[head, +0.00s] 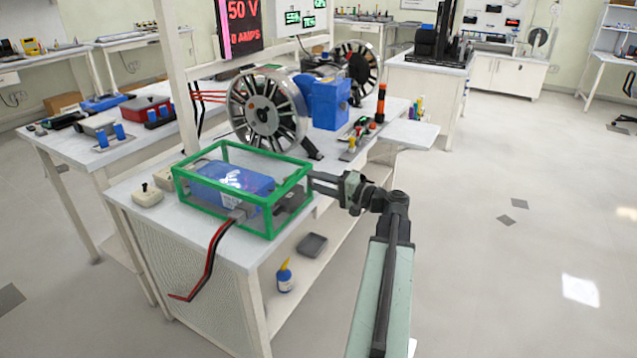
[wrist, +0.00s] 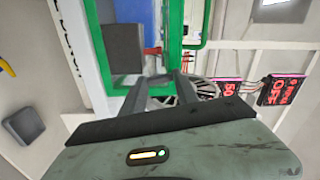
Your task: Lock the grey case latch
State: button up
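A green-framed clear case (head: 222,224) stands on the near end of the white bench, with a blue battery-like block (head: 232,180) inside. A dark grey block (head: 291,201) sits at the case's right end; a grey block (wrist: 125,48) also shows within the green frame (wrist: 196,22) in the wrist view. I cannot tell for certain which part is the latch or whether it is locked. My gripper (head: 314,182) is at the right end of the case. In the wrist view its two fingers (wrist: 160,88) are apart, pointing at the frame, with nothing clearly between them.
Red and black cables (head: 210,262) hang from the case over the bench's front edge. A spoked metal wheel (head: 267,110) and a blue motor-like block (head: 330,103) stand behind the case. A blue bottle (head: 285,277) is on the lower shelf.

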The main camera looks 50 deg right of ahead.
grip_shut()
jog(key=m, duration=0.2)
jog(key=shift+m, duration=0.3)
jog(key=o, duration=1)
grip_release()
jog(key=shift+d, duration=0.1)
jog(key=v, duration=0.8)
